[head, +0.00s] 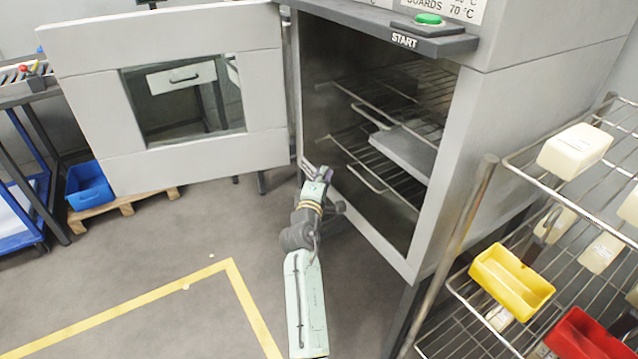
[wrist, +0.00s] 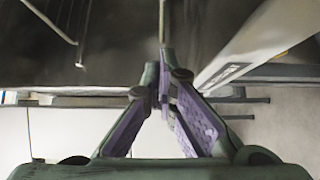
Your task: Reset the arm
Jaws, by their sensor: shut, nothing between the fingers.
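My gripper (head: 322,174) is at the open front of a grey oven (head: 535,130), near the lower edge of its opening in the head view. In the wrist view the two purple-padded fingers of my gripper (wrist: 164,78) come together at their tips, with nothing between them. My pale green arm (head: 305,300) reaches up to it from the bottom of the head view. The oven door (head: 85,110) with its window stands wide open to the left.
Inside the oven are wire racks (head: 365,180) with a flat grey tray (head: 405,150). A wire shelf unit (head: 455,250) at right holds a yellow bin (head: 510,282), a red bin (head: 585,335) and pale containers (head: 575,150). A blue bin (head: 90,185) sits on a pallet. Floor at lower left is clear.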

